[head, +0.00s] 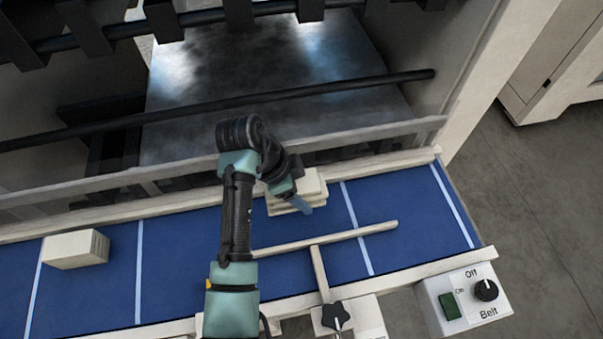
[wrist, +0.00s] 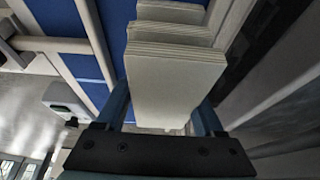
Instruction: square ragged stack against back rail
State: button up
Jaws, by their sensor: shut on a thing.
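The ragged stack (head: 312,185) of pale flat pieces lies on the blue belt (head: 190,235), close to the back rail (head: 395,159). My gripper (head: 293,201) reaches down over it and hides part of it. In the wrist view, my gripper (wrist: 162,112) has one finger on each side of the stack (wrist: 175,85) and is shut on it. The stack's layers are offset in steps, with the farther parts sticking out beyond the nearer block. Whether the stack touches the rail is unclear.
A second pale stack (head: 75,249) sits on the belt at the left. A pale bar (head: 350,235) on a stem with a black knob (head: 336,316) crosses the belt's front side. A belt switch box (head: 464,302) stands at the front right. A dark rod (head: 330,92) runs behind the belt.

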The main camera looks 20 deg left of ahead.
jog(key=shift+s+a+f+b, duration=0.15)
jog(key=shift+f+b, duration=0.45)
jog(key=shift+f, duration=0.05)
jog(key=shift+f+b, duration=1.35)
jog(key=shift+f, duration=0.35)
jog(key=shift+f, duration=0.15)
jog(key=o, duration=1.4)
jog(key=p+v, duration=0.1)
jog(key=v, duration=1.1)
jog(key=shift+s+a+r+p, duration=0.1)
jog(key=shift+s+r+p, duration=0.05)
jog(key=shift+r+p, duration=0.3)
